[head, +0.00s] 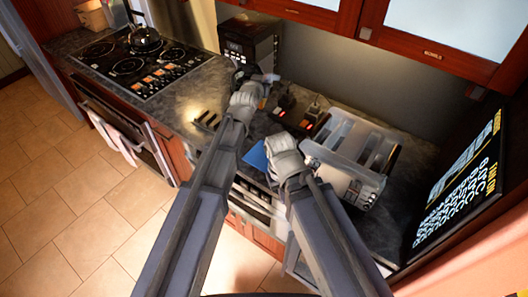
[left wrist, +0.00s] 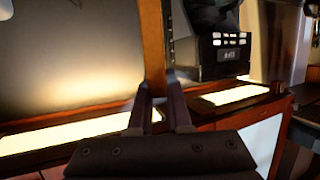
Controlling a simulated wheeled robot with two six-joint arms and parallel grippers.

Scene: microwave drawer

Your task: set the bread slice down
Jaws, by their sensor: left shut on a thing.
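In the left wrist view, a thin brown upright strip (left wrist: 153,45), apparently the bread slice seen edge-on, stands between the fingers of my left gripper (left wrist: 160,112). The gripper is shut on it. In the head view, my left gripper (head: 262,78) is over the counter near the black coffee machine, and I cannot make out the slice there.
The black coffee machine (head: 250,42) stands at the back of the dark counter (head: 185,108). A stove (head: 135,65) with a kettle (head: 145,37) is at the left. A blue flat thing (head: 255,157) lies between my arms. A dark panel with white lettering (head: 465,175) is at the right.

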